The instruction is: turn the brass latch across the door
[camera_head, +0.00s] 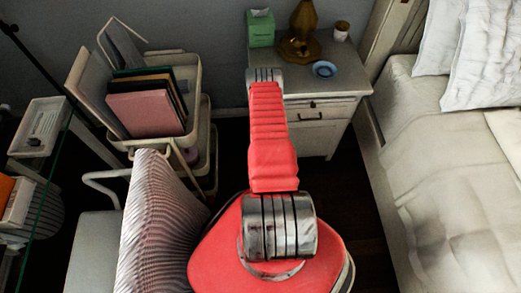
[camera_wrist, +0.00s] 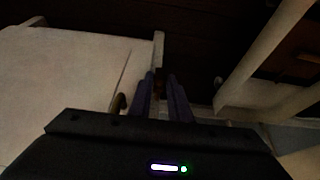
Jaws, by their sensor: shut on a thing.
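The small bedside cabinet (camera_head: 331,130), pale and worn, stands between the cart and the bed in the head view. My red arm reaches toward it and hides part of its front. In the dark wrist view, my gripper (camera_wrist: 161,80) has its two purple fingers close together, with a small dark brownish piece, seemingly the brass latch (camera_wrist: 159,72), between their tips. The latch's angle cannot be made out. A pale panel (camera_wrist: 75,65) lies left of the fingers. In the head view my gripper and the latch are hidden behind the arm.
A glass lamp (camera_head: 299,40), a green box (camera_head: 261,28), a blue dish (camera_head: 324,69) and a jar (camera_head: 341,31) stand on the cabinet. The bed (camera_head: 435,150) is close on the right. A cart with folders (camera_head: 150,105) and a striped chair (camera_head: 158,225) crowd the left.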

